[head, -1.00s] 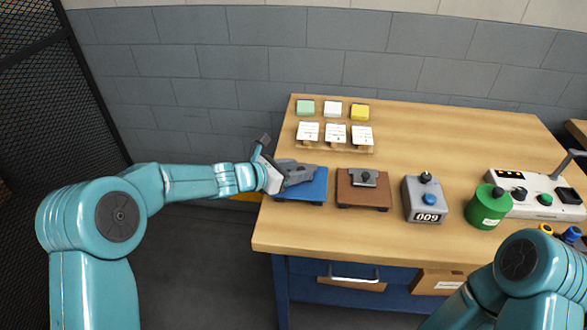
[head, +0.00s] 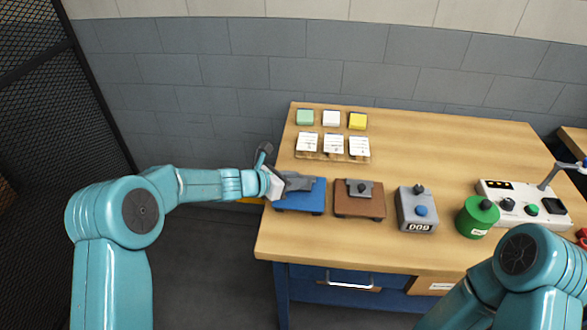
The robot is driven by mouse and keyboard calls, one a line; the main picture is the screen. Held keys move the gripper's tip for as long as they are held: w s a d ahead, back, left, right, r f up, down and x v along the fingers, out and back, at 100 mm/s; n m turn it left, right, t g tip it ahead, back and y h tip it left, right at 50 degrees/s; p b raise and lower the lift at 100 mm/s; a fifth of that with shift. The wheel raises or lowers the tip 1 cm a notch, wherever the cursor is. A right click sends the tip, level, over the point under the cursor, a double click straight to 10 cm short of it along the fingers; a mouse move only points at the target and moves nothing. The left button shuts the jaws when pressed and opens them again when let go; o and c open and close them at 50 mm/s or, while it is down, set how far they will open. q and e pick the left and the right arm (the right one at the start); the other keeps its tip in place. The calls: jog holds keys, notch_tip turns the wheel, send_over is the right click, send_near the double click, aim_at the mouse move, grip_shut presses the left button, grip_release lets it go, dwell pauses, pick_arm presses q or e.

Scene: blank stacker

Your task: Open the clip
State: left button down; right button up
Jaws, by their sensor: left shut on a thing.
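My left gripper (head: 290,185) reaches in from the left over a blue plate (head: 312,208) on the left part of the bench. It is shut on a small grey part at this plate, probably the clip, which the grey fingers mostly hide. I cannot tell how far the clip is open. A brown plate (head: 347,208) just to the right bears a grey clip-like piece (head: 358,188) with a dark knob. My right arm shows at the lower right, but its gripper is not in view.
Behind stand green, white and yellow blocks (head: 331,118) and a wooden rack with white cards (head: 333,145). To the right are a grey box (head: 417,210) marked 009, a green canister (head: 476,217) and a white control panel (head: 521,209). The bench's front strip (head: 350,243) is clear.

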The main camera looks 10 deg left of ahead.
pick_arm(q)
jog(key=g+p, duration=0.1)
jog(key=p, duration=0.2)
jog(key=w+r+n+p, duration=0.1)
jog(key=p, duration=0.2)
jog(key=shift+r+g+p, duration=0.3)
jog(key=shift+g+p, duration=0.1)
jog(key=shift+w, duration=0.1)
jog(key=shift+w+f+n+g+y, duration=0.1)
jog(key=shift+w+n+g+y, duration=0.2)
jog(key=shift+g, duration=0.3)
jog(key=shift+w+n+g, duration=0.3)
jog(key=shift+w+g, duration=0.05)
jog(key=shift+g, duration=0.35)
pick_arm(e)
notch_tip(320, 180, up, 9)
jog(key=shift+r, duration=0.15)
pick_arm(q)
jog(key=shift+r, duration=0.2)
jog(key=c, duration=1)
grip_release()
